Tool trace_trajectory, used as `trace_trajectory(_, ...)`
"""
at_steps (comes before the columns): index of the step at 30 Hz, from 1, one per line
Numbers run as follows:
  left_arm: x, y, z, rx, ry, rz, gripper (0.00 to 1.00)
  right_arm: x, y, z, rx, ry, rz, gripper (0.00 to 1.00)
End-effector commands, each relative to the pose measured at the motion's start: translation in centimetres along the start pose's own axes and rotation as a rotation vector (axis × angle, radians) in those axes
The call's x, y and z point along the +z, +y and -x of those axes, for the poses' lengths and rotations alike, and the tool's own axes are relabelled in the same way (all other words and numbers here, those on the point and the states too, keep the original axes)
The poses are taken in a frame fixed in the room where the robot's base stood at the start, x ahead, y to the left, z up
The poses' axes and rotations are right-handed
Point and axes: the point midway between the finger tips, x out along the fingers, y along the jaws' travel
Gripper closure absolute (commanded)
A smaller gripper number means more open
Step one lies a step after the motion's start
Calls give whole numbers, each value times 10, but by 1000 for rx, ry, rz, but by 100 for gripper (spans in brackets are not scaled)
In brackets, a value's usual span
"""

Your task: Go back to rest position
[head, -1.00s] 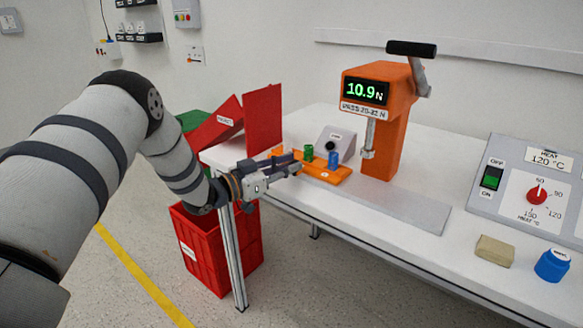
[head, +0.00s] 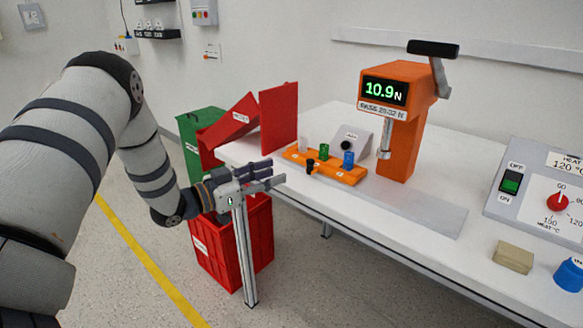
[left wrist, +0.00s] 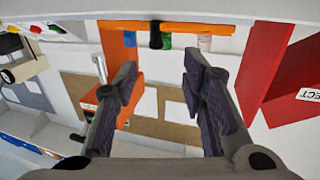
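My left gripper (head: 273,173) is in front of the white table's left end in the head view, above the red crate and apart from the orange rack. In the left wrist view its two dark fingers (left wrist: 160,78) stand well apart with nothing between them. The orange rack (head: 325,168) holds a black piece (head: 310,166), a green piece (head: 323,151) and a blue piece (head: 348,160). The rack also shows beyond the fingers in the left wrist view (left wrist: 123,26). My right gripper is not in view.
A red crate (head: 205,255) stands on the floor below the gripper. A red upright panel (head: 279,117) rises at the table's left end. The orange press (head: 402,150) reads 10.9 N. A heater panel with a red knob (head: 557,202) is at right. Floor at left is free.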

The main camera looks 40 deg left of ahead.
Motion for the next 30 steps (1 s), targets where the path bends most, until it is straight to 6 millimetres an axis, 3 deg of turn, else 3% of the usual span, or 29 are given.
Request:
trace_trajectory(3,0,0,20,-1,1,1,62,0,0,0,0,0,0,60)
trace_trajectory(7,0,0,31,-1,1,1,62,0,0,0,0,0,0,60)
trace_trajectory(21,6,4,28,-8,-25,10,62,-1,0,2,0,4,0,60)
trace_trajectory(23,25,18,22,-33,-103,39,62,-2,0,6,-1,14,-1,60)
trace_trajectory(26,90,64,25,-103,-357,125,62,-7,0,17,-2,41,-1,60)
trace_trajectory(27,121,89,36,-130,-484,162,62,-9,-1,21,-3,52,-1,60)
trace_trajectory(29,161,125,63,-162,-667,204,62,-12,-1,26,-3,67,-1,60)
trace_trajectory(30,184,149,86,-178,-787,229,62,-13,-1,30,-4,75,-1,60)
